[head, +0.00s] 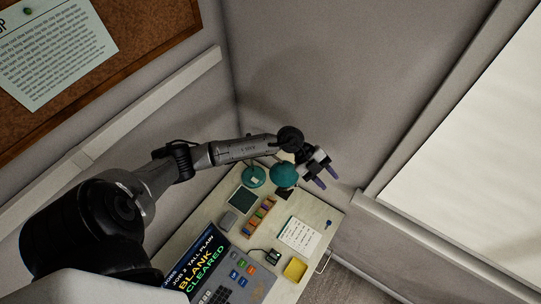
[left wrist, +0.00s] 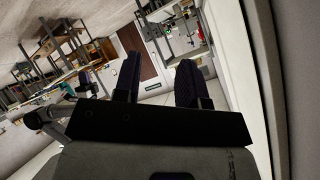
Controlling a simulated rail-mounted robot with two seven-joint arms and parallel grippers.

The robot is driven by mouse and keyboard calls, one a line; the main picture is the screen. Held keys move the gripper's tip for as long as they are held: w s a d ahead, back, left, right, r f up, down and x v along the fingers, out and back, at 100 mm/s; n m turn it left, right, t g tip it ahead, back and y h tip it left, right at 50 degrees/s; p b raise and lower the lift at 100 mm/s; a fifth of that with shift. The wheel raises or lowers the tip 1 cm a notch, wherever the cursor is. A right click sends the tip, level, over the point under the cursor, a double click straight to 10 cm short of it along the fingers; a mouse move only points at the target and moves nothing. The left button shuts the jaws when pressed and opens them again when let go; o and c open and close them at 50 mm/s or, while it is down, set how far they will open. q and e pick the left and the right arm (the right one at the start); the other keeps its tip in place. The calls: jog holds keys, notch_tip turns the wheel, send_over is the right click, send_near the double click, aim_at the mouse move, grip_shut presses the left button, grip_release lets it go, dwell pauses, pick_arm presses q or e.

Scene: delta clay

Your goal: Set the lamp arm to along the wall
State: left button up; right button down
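A teal desk lamp stands at the back of a small desk in the corner. Its round base (head: 254,177) sits on the desk, and its teal shade (head: 284,176) shows to the right of the base. The lamp arm between them is mostly hidden behind my left arm. My left gripper (head: 327,178) is just right of the shade, with its two dark purple fingers apart and nothing visible between them.
The desk (head: 325,214) holds a screen panel (head: 205,265), a row of coloured items (head: 259,215), a notepad (head: 298,234) and a yellow tray (head: 295,269). Grey walls meet behind the lamp. A corkboard (head: 130,55) hangs left, and a white panel (head: 480,170) is right.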

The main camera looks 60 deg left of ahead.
pick_arm(q)
jog(key=s+a+f+n+g+y+b, duration=0.1)
jog(key=s+a+n+g+y, duration=0.3)
jog(key=a, duration=0.8)
jog(key=w+a+n+g+y, duration=0.1)
jog(key=a+g+y, duration=0.35)
jog(key=a, duration=0.75)
jog(key=shift+t+y, duration=0.75)
jog(key=shift+t, duration=0.1)
jog(key=s+f, duration=0.1)
jog(key=f, duration=0.3)
jog(key=f+p, duration=0.1)
jog(key=f, duration=0.2)
jog(key=s+f, duration=0.1)
jog(key=f, duration=0.3)
jog(key=shift+s+d+f, duration=0.35)
grip_shut()
